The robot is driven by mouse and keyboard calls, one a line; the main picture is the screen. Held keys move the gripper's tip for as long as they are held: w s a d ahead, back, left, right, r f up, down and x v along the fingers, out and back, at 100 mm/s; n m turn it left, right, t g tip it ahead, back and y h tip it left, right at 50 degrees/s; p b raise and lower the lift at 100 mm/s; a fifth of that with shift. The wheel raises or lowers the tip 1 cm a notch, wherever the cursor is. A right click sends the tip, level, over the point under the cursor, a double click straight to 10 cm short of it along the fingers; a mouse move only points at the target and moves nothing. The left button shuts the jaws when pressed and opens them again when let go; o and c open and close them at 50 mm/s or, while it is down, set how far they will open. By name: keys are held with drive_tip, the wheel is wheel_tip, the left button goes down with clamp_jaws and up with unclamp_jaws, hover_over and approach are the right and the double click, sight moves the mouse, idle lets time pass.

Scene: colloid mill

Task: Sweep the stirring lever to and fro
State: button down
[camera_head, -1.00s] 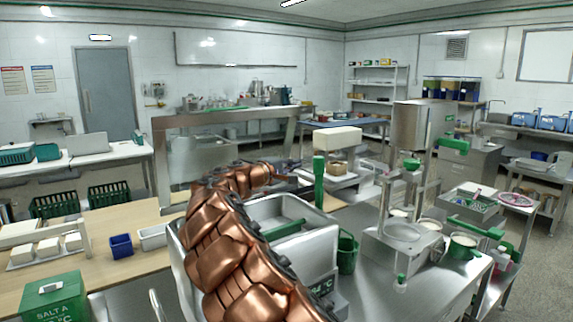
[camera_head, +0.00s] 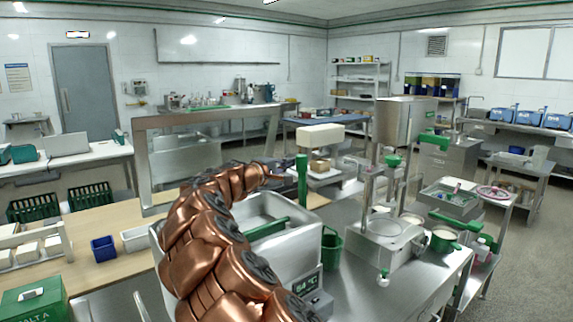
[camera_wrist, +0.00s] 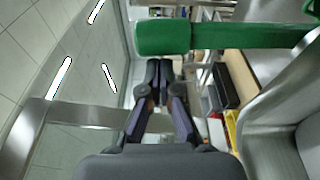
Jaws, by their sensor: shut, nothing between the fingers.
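The stirring lever is a green upright handle (camera_head: 302,180) at the steel tank (camera_head: 300,248) in the middle of the head view. In the wrist view the green handle (camera_wrist: 235,37) lies across the top, its rounded free end to the left. My gripper (camera_wrist: 158,72) is shut and empty, its dark fingers pointing just under that free end in the picture. In the head view my gripper (camera_head: 283,166) is small and beside the lever's left, near its upper part. I cannot tell whether the fingers touch the handle. A green bar (camera_head: 268,229) lies across inside the tank.
A steel machine with a hopper (camera_head: 400,122) and white pots stands right of the tank. A green bucket (camera_head: 331,249) is between them. A steel frame (camera_head: 205,116) stands behind.

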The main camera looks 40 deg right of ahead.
sight(300, 166)
drive_tip(key=shift+s, duration=0.1)
drive_tip(key=s+m+b, duration=0.1)
drive_tip(key=b, duration=0.2)
drive_tip(key=s+b, duration=0.1)
drive_tip(key=b, duration=0.1)
drive_tip(key=s+m+b, duration=0.1)
drive_tip(key=b, duration=0.2)
drive_tip(key=shift+s+a+f+m+h+b, duration=0.2)
drive_tip(key=shift+s+f+m+h+b, duration=0.1)
drive_tip(key=shift+s+a+m+g+h+b, duration=0.2)
drive_tip(key=shift+s+m+b, duration=0.85)
drive_tip(key=shift+b, duration=1.1)
drive_tip(key=shift+s+a+m+g+h+b, duration=0.1)
drive_tip(key=shift+s+m+h+b, duration=0.2)
drive_tip(key=shift+s+m+b, duration=1.3)
drive_tip(key=shift+w+n+b, duration=0.25)
drive_tip(key=shift+n+b, duration=0.35)
drive_tip(key=shift+n, duration=0.25)
